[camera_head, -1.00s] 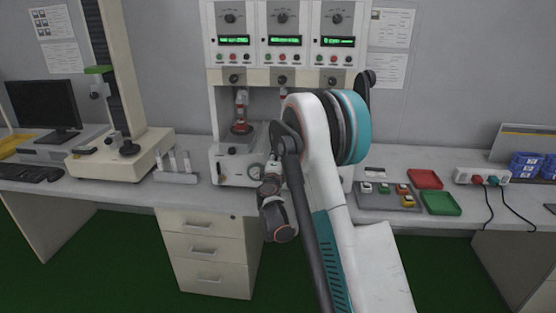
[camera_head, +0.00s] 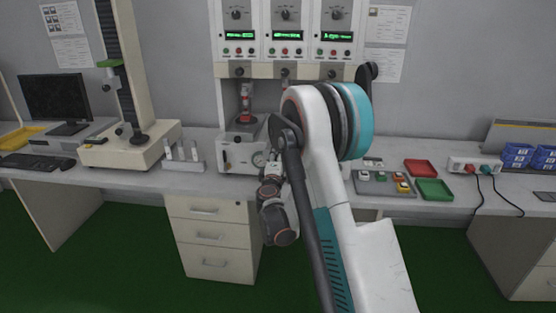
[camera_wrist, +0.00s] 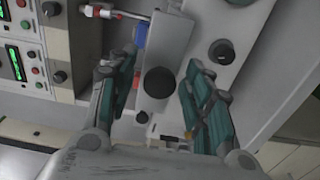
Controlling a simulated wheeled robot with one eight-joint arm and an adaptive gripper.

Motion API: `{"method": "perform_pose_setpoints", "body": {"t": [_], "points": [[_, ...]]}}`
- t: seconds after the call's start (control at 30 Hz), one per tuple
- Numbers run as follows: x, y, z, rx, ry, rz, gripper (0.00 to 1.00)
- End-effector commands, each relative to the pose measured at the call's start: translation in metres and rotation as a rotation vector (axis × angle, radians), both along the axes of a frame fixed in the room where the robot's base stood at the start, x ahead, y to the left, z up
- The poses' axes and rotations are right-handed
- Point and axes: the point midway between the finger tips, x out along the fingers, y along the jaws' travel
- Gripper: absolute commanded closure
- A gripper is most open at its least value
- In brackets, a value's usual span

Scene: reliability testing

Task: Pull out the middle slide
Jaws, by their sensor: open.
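The test machine (camera_head: 236,152) stands on the bench with three stations in a row. Its left station shows in the head view. My arm covers most of the middle and right stations, so the middle slide is hidden there. In the wrist view, a grey block (camera_wrist: 172,38) carries a round black knob (camera_wrist: 160,82). The knob appears between the two spread fingers of my gripper (camera_wrist: 160,98), with visible gaps on both sides. I cannot tell its depth between them, or how far the slide is out. My fingertips are hidden in the head view.
A second black knob (camera_wrist: 222,52) sits beside the block. The bench holds a white test stand (camera_head: 130,148) at left, and a red tray (camera_head: 420,168) and green tray (camera_head: 434,189) at right. A drawer unit (camera_head: 212,238) stands under the bench. Green floor is open in front.

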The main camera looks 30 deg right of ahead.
Motion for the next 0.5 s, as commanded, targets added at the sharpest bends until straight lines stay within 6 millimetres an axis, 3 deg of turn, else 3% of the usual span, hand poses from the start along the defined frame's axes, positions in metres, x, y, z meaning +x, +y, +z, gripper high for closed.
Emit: {"method": "perform_pose_setpoints", "body": {"t": [0.27,0.5], "points": [[-0.008,0.006,0.0,0.0,0.0,0.001,0.54],[-0.045,0.032,0.0,0.0,0.0,0.002,0.54]]}}
